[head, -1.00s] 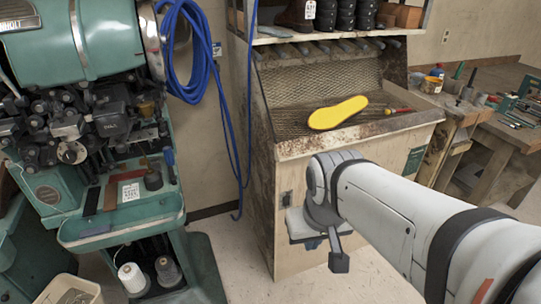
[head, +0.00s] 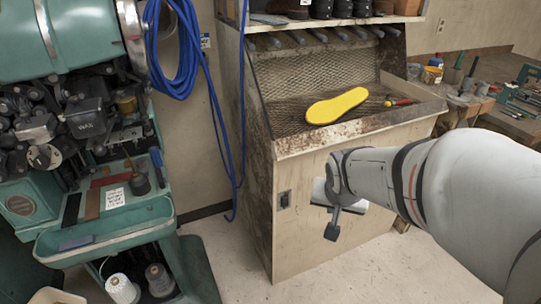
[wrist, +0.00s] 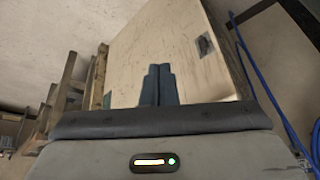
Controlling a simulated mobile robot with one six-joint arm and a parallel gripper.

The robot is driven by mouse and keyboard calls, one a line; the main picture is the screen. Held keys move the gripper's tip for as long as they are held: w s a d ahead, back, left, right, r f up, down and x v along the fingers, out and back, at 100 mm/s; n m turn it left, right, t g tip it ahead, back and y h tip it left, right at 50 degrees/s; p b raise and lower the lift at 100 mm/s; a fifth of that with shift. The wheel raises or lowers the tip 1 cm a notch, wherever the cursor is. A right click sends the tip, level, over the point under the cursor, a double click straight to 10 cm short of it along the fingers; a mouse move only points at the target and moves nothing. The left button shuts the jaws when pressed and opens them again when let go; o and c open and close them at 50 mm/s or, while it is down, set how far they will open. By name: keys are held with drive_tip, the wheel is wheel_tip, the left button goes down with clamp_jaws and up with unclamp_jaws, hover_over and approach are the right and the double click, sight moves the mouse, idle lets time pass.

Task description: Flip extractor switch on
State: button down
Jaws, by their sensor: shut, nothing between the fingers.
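A small dark switch plate (head: 285,199), which looks like the extractor switch, is on the pale front panel of the extractor cabinet (head: 290,245), near its left edge. It also shows in the wrist view (wrist: 204,45), right of and beyond my fingers. I cannot read whether it is on or off. My gripper (wrist: 158,68) is shut and empty, its two dark fingers together, pointing toward the panel and apart from the switch.
A yellow sole (head: 337,106) and a red-handled tool (head: 399,102) lie on the cabinet's mesh top. Blue hose (head: 172,60) hangs left of the cabinet. A green stitching machine (head: 95,225) stands at left, a workbench (head: 510,124) at right. Some floor before the cabinet is clear.

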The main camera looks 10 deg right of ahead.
drive_tip(key=w+f+m+t+y+b, duration=0.2)
drive_tip(key=w+f+m+b, duration=0.3)
drive_tip(key=w+f, duration=0.3)
drive_tip(key=w+f+m+t+y+b, duration=0.2)
drive_tip(key=w+f, duration=0.6)
drive_tip(key=f, duration=0.8)
drive_tip(key=m+t+b, duration=0.1)
drive_tip(key=m+b, duration=0.1)
drive_tip(key=m, duration=0.1)
drive_tip(key=shift+w+a+f+y+b, duration=0.15)
drive_tip(key=shift+w+f+y+b, duration=0.15)
drive_tip(key=shift+f+y+b, duration=0.1)
drive_tip(key=b, duration=0.2)
approach(286, 207)
wheel_tip(286, 207, down, 3)
drive_tip(key=w, duration=0.1)
drive_tip(key=w+a, duration=0.1)
drive_tip(key=w, duration=0.1)
drive_tip(key=w+b, duration=0.1)
drive_tip(key=shift+w+a+f, duration=0.25)
drive_tip(key=shift+a+f, duration=0.05)
drive_tip(key=shift+a, duration=0.1)
